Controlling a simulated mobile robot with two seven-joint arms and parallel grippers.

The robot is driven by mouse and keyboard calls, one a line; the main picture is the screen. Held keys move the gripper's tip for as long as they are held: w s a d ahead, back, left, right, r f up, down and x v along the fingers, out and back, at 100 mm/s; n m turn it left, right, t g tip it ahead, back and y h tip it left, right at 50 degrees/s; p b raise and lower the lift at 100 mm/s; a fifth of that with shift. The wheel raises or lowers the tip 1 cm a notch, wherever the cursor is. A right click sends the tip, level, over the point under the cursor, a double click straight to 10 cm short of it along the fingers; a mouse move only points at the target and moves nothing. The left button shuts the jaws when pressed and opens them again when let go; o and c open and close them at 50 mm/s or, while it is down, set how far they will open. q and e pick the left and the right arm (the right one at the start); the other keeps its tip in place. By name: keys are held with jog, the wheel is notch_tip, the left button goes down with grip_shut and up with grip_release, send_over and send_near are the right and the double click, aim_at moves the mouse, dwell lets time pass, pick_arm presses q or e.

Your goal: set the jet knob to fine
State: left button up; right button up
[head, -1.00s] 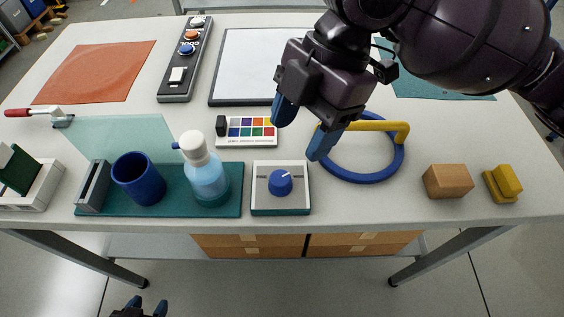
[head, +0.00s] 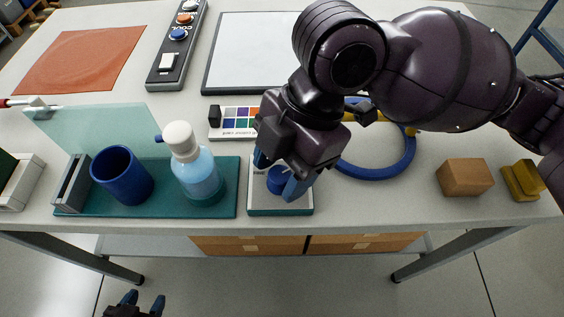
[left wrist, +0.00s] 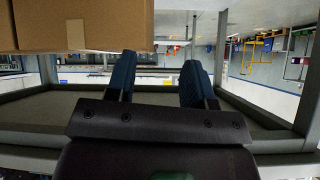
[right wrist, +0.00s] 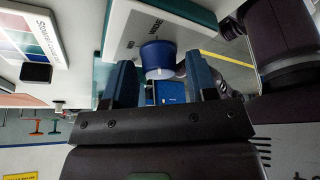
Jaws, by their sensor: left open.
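The blue jet knob (head: 279,180) sits on a small white-topped box with a teal base (head: 265,207) near the table's front edge. My right gripper (head: 280,180) is over it, pointing down, with fingers open on either side of the knob. In the right wrist view the knob (right wrist: 158,60) shows between the open fingertips (right wrist: 160,82); I cannot tell if they touch it. Dark lettering is on the panel beside the knob, but the pointer's setting is hidden. My left gripper (head: 142,303) is open and empty, low in front of the table.
A spray bottle (head: 197,174) and a blue cup (head: 122,176) stand on the teal mat (head: 229,190) left of the box. A colour palette (head: 238,118) lies behind. A blue ring (head: 380,172), brown block (head: 465,178) and yellow block (head: 523,181) are to the right.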

jog(key=c, duration=0.7)
pick_arm(q)
jog(key=shift+s+a+f, duration=0.1)
jog(key=shift+s+f, duration=0.05)
jog(key=shift+s, duration=0.2)
